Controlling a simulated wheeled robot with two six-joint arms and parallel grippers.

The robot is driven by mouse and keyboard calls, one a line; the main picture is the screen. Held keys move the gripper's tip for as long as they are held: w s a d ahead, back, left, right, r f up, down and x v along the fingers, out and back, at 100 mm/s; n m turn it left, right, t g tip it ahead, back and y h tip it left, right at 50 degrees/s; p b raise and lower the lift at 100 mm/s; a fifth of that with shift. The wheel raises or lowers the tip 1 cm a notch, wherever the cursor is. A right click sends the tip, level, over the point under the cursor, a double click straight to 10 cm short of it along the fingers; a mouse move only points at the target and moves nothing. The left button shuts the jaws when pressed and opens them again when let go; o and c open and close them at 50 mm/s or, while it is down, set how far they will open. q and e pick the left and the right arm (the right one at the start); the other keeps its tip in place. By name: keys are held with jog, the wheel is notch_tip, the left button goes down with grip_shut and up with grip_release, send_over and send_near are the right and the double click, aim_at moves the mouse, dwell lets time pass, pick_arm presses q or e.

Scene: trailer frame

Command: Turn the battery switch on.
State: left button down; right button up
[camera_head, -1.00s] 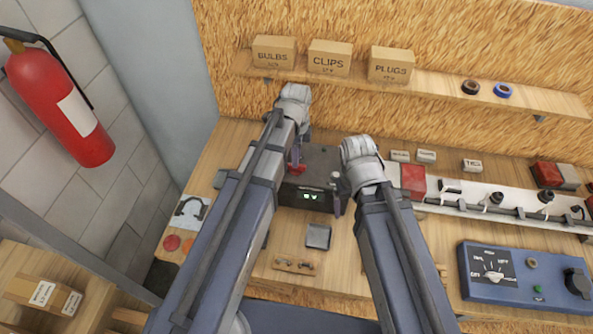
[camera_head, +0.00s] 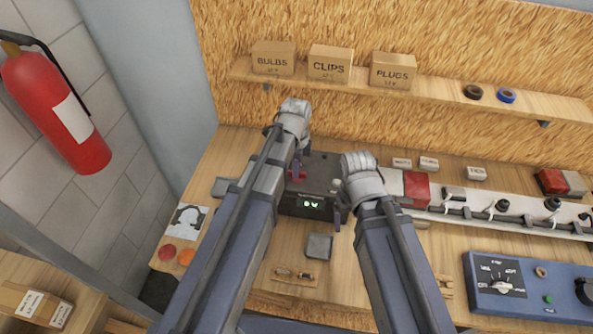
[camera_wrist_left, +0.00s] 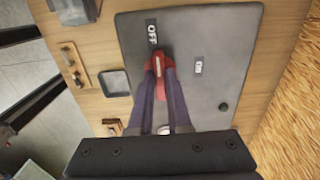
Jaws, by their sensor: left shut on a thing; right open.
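The battery switch has a red handle (camera_wrist_left: 159,72) on the top of a dark grey box (camera_wrist_left: 215,30). In the left wrist view the handle's far end lies close to the OFF label (camera_wrist_left: 152,34); the ON label (camera_wrist_left: 198,67) is to its right. My left gripper (camera_wrist_left: 160,75) is shut on the red handle, one finger on each side. In the head view the handle (camera_head: 298,175) is partly hidden by my left gripper (camera_head: 296,168). My right gripper (camera_head: 338,200) is open and empty at the box's right side.
A grey square tray (camera_head: 318,246) and a small wooden piece with hooks (camera_head: 294,276) lie in front of the box. A white rail (camera_head: 480,212) and a blue control panel (camera_head: 525,290) are to the right. A shelf (camera_head: 430,92) with boxes is above.

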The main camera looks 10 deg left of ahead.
dwell(0.4)
pick_arm(q)
jog(key=m, duration=0.3)
jog(key=shift+m, duration=1.1)
jog(key=m, duration=0.2)
jog(key=shift+m, duration=1.6)
